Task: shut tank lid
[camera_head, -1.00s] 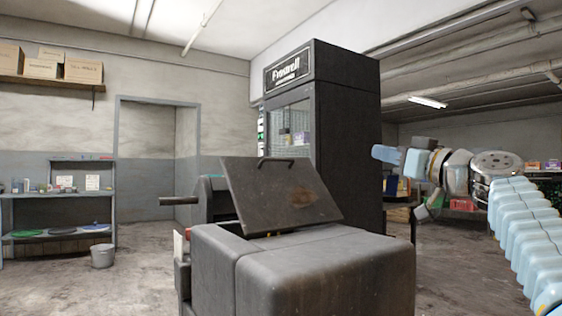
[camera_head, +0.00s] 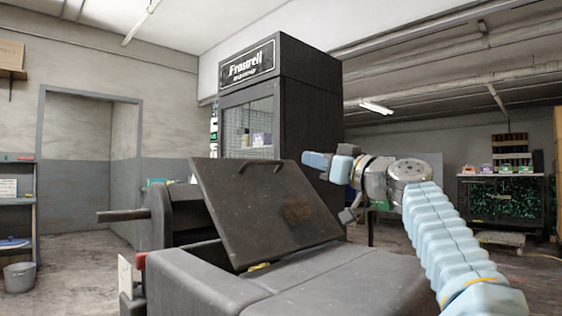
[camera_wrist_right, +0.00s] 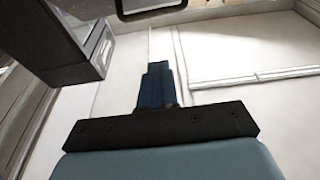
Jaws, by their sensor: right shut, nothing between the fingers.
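The tank lid (camera_head: 262,215) is a dark grey slab with a brown stain and a bar handle (camera_head: 262,167). It stands tilted open over the grey tank body (camera_head: 215,280), with a gap beneath it. My right gripper (camera_head: 308,160) is beside the lid's upper right corner in the head view; whether it touches cannot be told. In the right wrist view its dark fingers (camera_wrist_right: 157,85) are together with nothing between them. My left gripper is out of view.
A tall dark Frostrell cabinet (camera_head: 310,120) stands behind the lid. A dark bar (camera_head: 123,215) sticks out left of the tank. A shelf (camera_head: 20,200) and bucket (camera_head: 20,276) are at far left. A bench (camera_head: 505,205) stands at the back right.

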